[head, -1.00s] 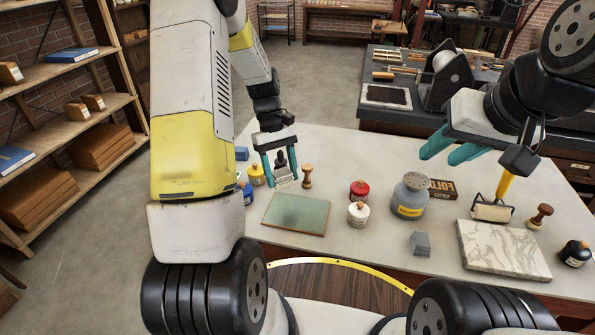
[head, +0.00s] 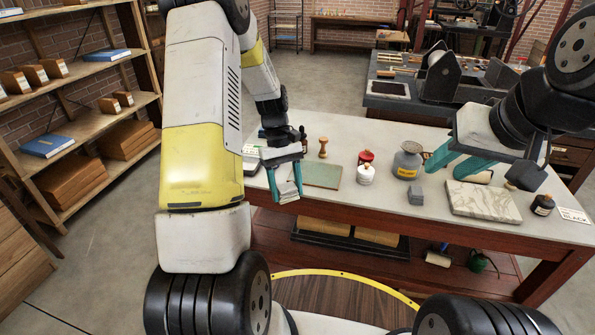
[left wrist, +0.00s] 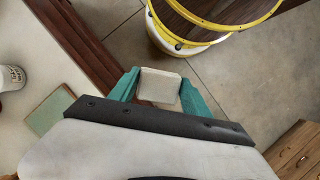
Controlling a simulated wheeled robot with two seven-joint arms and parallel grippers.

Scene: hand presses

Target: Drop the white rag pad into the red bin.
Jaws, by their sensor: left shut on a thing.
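My left gripper (head: 285,185) is shut on the white rag pad (left wrist: 159,86), a small pale block between the teal fingers in the left wrist view. In the head view the gripper hangs at the bench's front left edge, and the fingers mostly hide the pad. In the left wrist view the pad is beyond the bench edge, with grey floor below. My right gripper (head: 456,165) is over the right part of the bench, its teal fingers apart with nothing seen between them. The red bin is not in view.
The bench (head: 400,200) holds a green plate (head: 322,175), a red-topped jar (head: 366,157), a white jar (head: 365,175), a grey jar (head: 407,162) and a marble slab (head: 484,200). Wooden shelves (head: 80,120) stand at left. The floor (head: 130,255) between shelves and bench looks clear.

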